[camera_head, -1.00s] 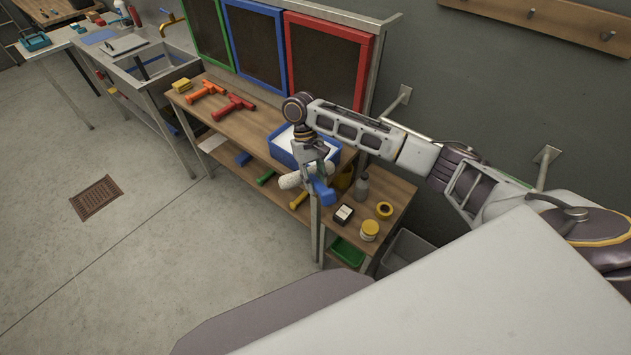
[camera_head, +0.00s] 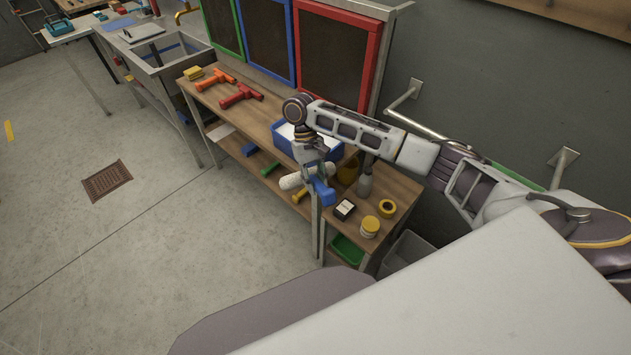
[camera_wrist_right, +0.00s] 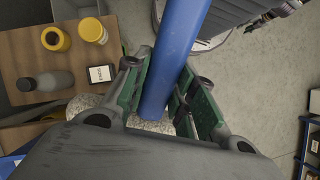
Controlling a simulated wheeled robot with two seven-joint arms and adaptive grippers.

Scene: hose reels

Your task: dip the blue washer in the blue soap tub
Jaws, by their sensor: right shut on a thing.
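The blue washer has a blue handle (camera_head: 323,191) and a fuzzy white sleeve (camera_head: 292,181). My right gripper (camera_head: 314,171) is shut on it, holding it in front of the bench's front edge. In the right wrist view the blue handle (camera_wrist_right: 174,55) runs between my green-padded fingers (camera_wrist_right: 160,92), with part of the white sleeve behind them. The blue soap tub (camera_head: 280,138), with white contents, sits on the bench behind my right gripper, which partly hides it. The washer is apart from the tub. My left gripper is not in view.
The bench (camera_head: 262,122) also holds an orange tool (camera_head: 216,79), a red tool (camera_head: 241,95), a grey bottle (camera_head: 365,183), a black-and-white box (camera_head: 344,209), a yellow jar (camera_head: 370,227) and a yellow roll (camera_head: 387,208). Framed panels stand behind. Floor at left is mostly clear.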

